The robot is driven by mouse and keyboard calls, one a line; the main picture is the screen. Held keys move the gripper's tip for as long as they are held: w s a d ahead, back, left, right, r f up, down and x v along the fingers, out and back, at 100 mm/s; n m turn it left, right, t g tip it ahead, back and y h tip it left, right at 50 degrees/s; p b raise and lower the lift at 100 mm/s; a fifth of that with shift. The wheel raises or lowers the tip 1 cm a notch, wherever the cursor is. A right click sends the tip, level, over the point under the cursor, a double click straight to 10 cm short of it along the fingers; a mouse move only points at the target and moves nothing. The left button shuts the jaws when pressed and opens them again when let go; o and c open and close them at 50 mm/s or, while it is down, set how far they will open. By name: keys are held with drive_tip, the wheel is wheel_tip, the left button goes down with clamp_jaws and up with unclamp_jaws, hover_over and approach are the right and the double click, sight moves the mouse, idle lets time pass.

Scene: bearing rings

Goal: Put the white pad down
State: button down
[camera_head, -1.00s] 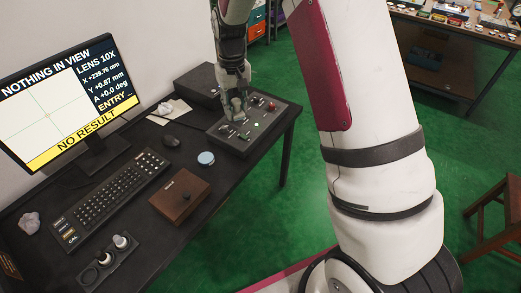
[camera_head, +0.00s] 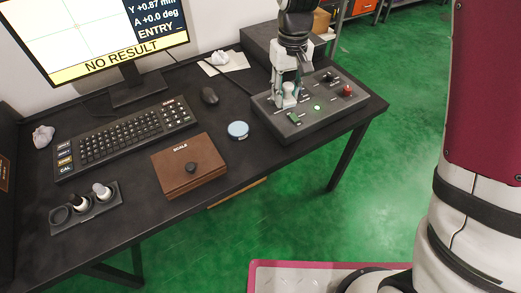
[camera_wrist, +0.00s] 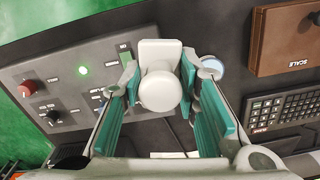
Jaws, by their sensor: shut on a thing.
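The white pad (camera_wrist: 160,90) shows in the wrist view as a round white knob in front of a pale squarish plate, between the teal-lined fingers of my gripper (camera_wrist: 157,75). My gripper is shut on it. In the head view my gripper (camera_head: 288,88) points down over the left part of the control box, and the pad (camera_head: 289,98) shows pale between the fingertips. I cannot tell whether the pad touches the box. A holder (camera_head: 108,208) at the front left of the desk has an empty round slot at its left and two knobbed pieces.
The control box (camera_head: 318,122) has knobs, a red button and a lit green lamp. A round blue-topped dish (camera_head: 238,130), a brown SCALE box (camera_head: 190,165), a mouse (camera_head: 209,96), a keyboard (camera_head: 125,135) and a monitor stand on the desk. Bare desk lies around the dish.

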drive_tip(key=n+b, duration=0.2)
drive_tip(key=b, duration=0.5)
hover_over(258, 147)
drive_tip(key=d, duration=0.1)
wheel_tip(258, 147, down, 7)
drive_tip(key=f+b, duration=0.1)
drive_tip(key=f, duration=0.2)
drive_tip(key=f+b, duration=0.1)
drive_tip(key=f, duration=0.3)
drive_tip(key=a+f+b, duration=0.1)
drive_tip(key=f, duration=0.2)
drive_tip(key=shift+f, duration=0.4)
drive_tip(key=shift+f+b, duration=0.3)
drive_tip(key=shift+f, duration=0.05)
drive_tip(key=c, duration=1.2)
unclamp_jaws()
drive_tip(key=shift+f, duration=0.1)
wheel_tip(258, 147, up, 13)
drive_tip(key=p, duration=0.3)
drive_tip(key=shift+w+d, duration=0.1)
